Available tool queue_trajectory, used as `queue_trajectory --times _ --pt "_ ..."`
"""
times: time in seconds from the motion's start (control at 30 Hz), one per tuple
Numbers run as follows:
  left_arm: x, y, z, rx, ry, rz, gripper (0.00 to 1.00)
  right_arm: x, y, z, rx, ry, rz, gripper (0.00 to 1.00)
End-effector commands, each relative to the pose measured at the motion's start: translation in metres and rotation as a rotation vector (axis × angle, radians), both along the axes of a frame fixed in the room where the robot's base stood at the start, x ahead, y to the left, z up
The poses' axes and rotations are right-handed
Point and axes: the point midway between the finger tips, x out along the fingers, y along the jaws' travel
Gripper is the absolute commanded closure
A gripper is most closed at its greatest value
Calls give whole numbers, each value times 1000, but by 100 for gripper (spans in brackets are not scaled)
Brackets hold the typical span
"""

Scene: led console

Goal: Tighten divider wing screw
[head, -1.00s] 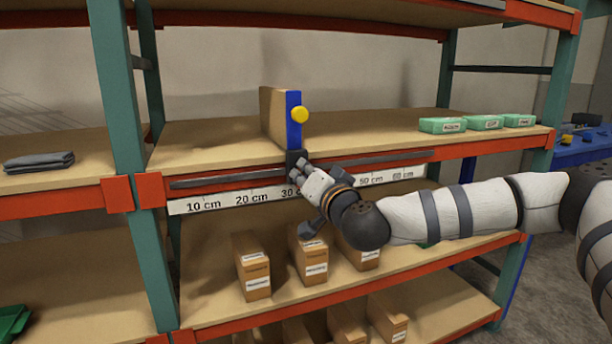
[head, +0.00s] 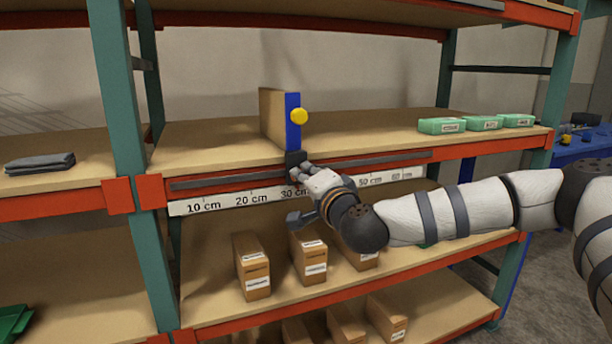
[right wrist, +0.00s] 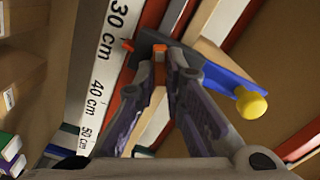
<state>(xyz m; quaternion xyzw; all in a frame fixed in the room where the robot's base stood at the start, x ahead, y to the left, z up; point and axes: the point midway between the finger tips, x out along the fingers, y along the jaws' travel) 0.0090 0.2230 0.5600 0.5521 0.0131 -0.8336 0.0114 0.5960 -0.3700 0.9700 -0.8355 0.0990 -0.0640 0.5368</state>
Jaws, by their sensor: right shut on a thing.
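The divider (head: 293,122) stands upright on the middle shelf, a tan board with a blue front edge and a yellow knob (head: 299,116). Its dark clamp (head: 295,160) sits on the rail at about the 30 cm mark. My right gripper (head: 304,166) reaches the clamp from the right. In the right wrist view its two fingers close at the clamp around a small orange piece, the wing screw (right wrist: 160,52), which the fingers partly hide. The divider's blue edge (right wrist: 225,85) and yellow knob (right wrist: 250,102) also show there. My left gripper is not in view.
A dark rail (head: 230,180) and a white centimetre scale (head: 225,199) run along the red shelf front. Green boxes (head: 482,123) stand at the right of the shelf, and brown cartons (head: 252,268) stand below. A grey folded cloth (head: 40,162) lies at left.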

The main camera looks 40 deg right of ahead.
Motion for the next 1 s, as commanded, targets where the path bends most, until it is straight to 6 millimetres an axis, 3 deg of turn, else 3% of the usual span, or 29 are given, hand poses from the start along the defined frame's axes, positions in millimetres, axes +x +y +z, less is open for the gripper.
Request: queue_trajectory --times 0.5,1.0 --pt "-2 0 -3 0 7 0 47 0 1 -4 346 -79 2 100" --pt "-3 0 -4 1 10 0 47 0 1 -4 434 -98 3 100"
